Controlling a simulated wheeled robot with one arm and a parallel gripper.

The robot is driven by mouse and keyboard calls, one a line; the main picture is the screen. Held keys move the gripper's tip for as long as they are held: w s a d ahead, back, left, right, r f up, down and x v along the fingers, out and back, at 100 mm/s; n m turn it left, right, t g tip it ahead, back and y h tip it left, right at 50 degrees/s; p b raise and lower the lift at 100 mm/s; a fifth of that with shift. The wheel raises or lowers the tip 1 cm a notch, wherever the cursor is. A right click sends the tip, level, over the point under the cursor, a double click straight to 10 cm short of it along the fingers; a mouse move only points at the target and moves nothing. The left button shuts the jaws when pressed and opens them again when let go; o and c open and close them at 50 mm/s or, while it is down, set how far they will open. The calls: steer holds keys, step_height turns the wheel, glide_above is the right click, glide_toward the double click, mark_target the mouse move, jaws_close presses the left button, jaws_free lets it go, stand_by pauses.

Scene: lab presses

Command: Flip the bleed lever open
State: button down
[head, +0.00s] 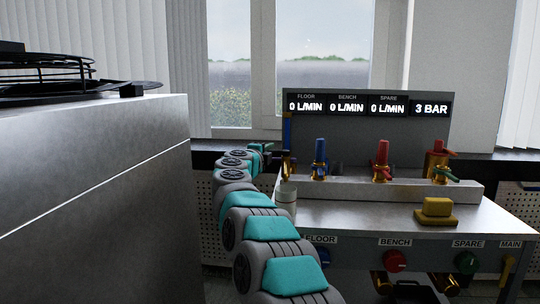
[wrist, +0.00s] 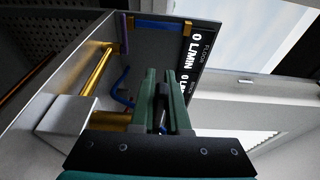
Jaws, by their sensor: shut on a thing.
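My gripper (wrist: 158,92) has its two green fingers close together around a small dark lever-like piece (wrist: 163,97). In the head view my gripper reaches the left end of the bench panel, beside a gold upright pipe (head: 287,165). I take the dark piece for the bleed lever, but no label confirms it, and its pivot is hidden by the fingers. The wrist view also shows a gold pipe (wrist: 95,72) and a curved blue part (wrist: 121,88) left of the fingers.
A blue-handled valve (head: 320,152), a red-handled valve (head: 381,155) and a red-and-green valve (head: 440,165) stand along the ledge. The display panel (head: 365,125) reads 0 L/MIN three times and 3 BAR. A yellow block (head: 436,210) sits in front. A large grey cabinet (head: 90,190) fills the left.

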steer(key=shift+s+a+n+y+b, duration=0.1)
steer(key=shift+s+n+y+b, duration=0.45)
steer(key=shift+n+y, duration=0.7)
steer(key=shift+s+a+n+y+b, duration=0.1)
steer(key=shift+s+n+y+b, duration=0.45)
steer(key=shift+y, duration=1.2)
steer(key=shift+s+n+y+b, duration=0.35)
steer(key=shift+n+y+b, duration=0.35)
steer(key=shift+n+y, duration=0.6)
steer(key=c, duration=0.9)
jaws_free()
steer(key=shift+s, duration=0.1)
steer(key=b+v, duration=0.2)
steer(key=v, duration=0.5)
steer(key=shift+s+d+b, duration=0.2)
steer(key=shift+s+b, duration=0.1)
